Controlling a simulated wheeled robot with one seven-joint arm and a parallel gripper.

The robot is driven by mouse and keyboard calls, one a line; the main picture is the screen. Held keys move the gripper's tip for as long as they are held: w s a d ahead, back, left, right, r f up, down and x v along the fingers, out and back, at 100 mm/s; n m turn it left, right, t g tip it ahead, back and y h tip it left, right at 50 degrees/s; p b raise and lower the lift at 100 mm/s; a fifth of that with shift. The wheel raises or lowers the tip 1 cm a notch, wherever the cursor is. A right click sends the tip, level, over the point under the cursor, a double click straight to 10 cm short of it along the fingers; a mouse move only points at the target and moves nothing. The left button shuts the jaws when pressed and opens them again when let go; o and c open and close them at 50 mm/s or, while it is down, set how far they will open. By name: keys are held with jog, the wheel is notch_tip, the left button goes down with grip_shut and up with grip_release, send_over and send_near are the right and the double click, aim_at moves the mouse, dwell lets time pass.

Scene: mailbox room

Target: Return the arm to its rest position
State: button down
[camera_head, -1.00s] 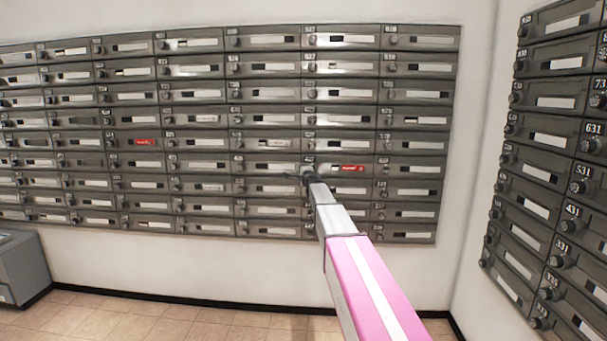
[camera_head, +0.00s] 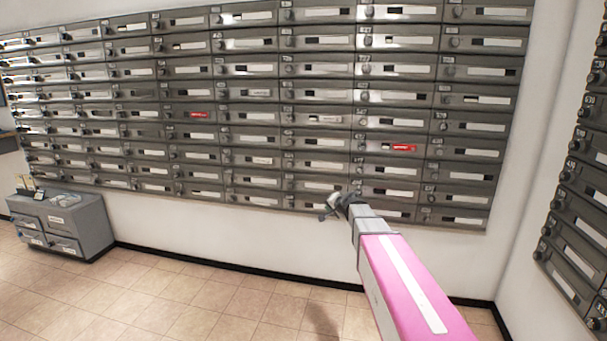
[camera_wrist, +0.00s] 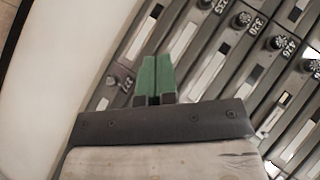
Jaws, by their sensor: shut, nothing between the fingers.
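My arm stretches forward from the lower right of the head view, with a pink and white link and a grey section beyond it. My gripper (camera_head: 328,210) is at its far end, in front of the lower rows of the mailbox wall (camera_head: 290,135). In the wrist view my gripper (camera_wrist: 155,75) shows two green fingers side by side, shut with nothing between them. Mailbox doors with knobs and numbers (camera_wrist: 235,75) lie beyond the fingers there. I cannot tell the exact gap between gripper and mailboxes.
A grey cabinet with drawers (camera_head: 62,225) stands at the left against the wall, with small items on top. A second mailbox bank (camera_head: 580,180) is on the right wall. Two mailboxes carry red labels (camera_head: 403,148). The tiled floor (camera_head: 220,290) is clear.

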jog(key=s+d+f+n+g+h, duration=0.2)
jog(key=s+f, duration=0.4)
jog(key=s, duration=0.5)
jog(key=s+d+f+n+g+h, duration=0.2)
jog(key=s+f+g, duration=0.3)
jog(key=s, duration=0.6)
jog(key=s+d+f+n+g+h, duration=0.1)
jog(key=s+f, duration=0.5)
jog(key=s, duration=0.6)
jog(key=d+n+g, duration=0.1)
jog(key=d+g, duration=0.1)
jog(key=shift+f+n+g+h, duration=0.35)
jog(key=shift+n+g+h, duration=0.05)
